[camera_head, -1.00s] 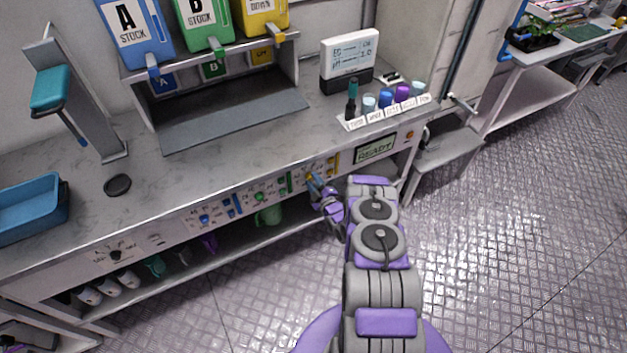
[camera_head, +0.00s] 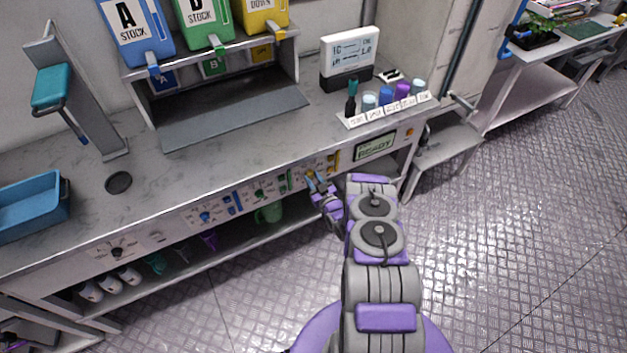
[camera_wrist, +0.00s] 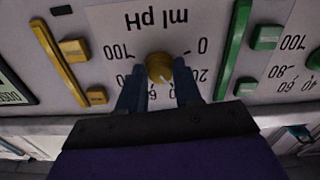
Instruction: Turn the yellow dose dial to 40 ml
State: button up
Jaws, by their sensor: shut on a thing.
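The yellow dose dial (camera_wrist: 159,68) sits on the front panel, in the middle of the wrist view, where the panel appears upside down. Its scale runs from 0 to 100 under the label "ml pH". My gripper (camera_wrist: 158,84) is shut on the dial, one finger on each side. A pale pointer mark shows near the dial's lower edge in this view, but I cannot read its exact value. In the head view my gripper (camera_head: 316,181) is at the bench's front panel, and the dial (camera_head: 310,173) is small and partly hidden by the fingers.
A yellow slider (camera_wrist: 58,62) and yellow buttons (camera_wrist: 75,50) flank the dial, with a green slider (camera_wrist: 233,48) on the other side. A green "READY" display (camera_head: 375,146) is on the panel to the right. A shelf (camera_head: 240,235) runs below.

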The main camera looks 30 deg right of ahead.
jog(key=shift+s+f+m, duration=0.1)
jog(key=shift+f+m, duration=0.05)
jog(key=shift+m, duration=0.45)
jog(key=o, duration=1)
jog(key=s+p, duration=0.1)
jog(key=s, duration=0.4)
jog(key=s+p, duration=0.1)
jog(key=s, duration=0.5)
jog(key=s+p, duration=0.1)
jog(key=s, duration=0.5)
jog(key=shift+s+d, duration=0.1)
jog(key=shift+d, duration=0.3)
